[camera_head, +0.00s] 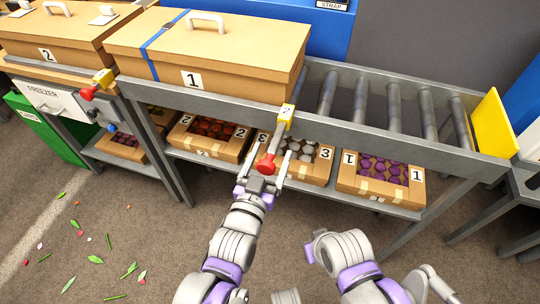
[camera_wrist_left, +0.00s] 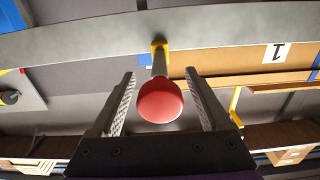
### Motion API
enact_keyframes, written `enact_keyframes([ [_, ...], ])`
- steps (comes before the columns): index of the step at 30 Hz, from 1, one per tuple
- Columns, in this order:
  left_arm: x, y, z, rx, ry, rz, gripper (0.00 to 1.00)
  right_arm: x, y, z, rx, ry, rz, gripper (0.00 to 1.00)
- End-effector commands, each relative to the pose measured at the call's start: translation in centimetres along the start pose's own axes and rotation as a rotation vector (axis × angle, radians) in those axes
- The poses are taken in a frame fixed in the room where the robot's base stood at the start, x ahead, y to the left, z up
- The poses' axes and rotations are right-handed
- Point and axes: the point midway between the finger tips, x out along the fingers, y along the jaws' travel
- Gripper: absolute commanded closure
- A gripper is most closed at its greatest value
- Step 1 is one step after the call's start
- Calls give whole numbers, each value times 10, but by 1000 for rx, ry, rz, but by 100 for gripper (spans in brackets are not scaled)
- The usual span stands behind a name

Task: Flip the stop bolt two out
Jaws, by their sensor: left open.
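Two stop bolts show on the conveyor frame in the head view, each with a yellow block and a red knob. One (camera_head: 284,118) sits at the front rail below the box marked 1, with its grey lever hanging down to its red knob (camera_head: 266,164). The other (camera_head: 102,79) is further left, its knob (camera_head: 87,93) pointing left. The number marks on the yellow blocks are too small to read. My left gripper (camera_head: 263,172) is open around the nearer bolt's knob. In the wrist view that knob (camera_wrist_left: 160,101) lies between the two open fingers, with a gap on both sides.
A lidded box marked 1 (camera_head: 215,55) stands on the conveyor; a box marked 2 (camera_head: 65,30) is at left. Bare rollers (camera_head: 394,105) lead right to a yellow end plate (camera_head: 493,124). Flower crates (camera_head: 375,190) stand on the lower shelf. Leaves litter the floor at left.

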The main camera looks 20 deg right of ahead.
Motion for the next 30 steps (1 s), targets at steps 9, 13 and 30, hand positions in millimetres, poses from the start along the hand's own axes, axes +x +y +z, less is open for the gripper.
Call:
enact_keyframes([
  [9,0,0,0,0,0,0,50,0,0,0,0,0,0,100],
  [13,0,0,0,1,0,0,74,0,0,0,0,0,0,100],
  [30,-9,0,0,2,0,0,100,-3,0,-1,0,1,0,100],
])
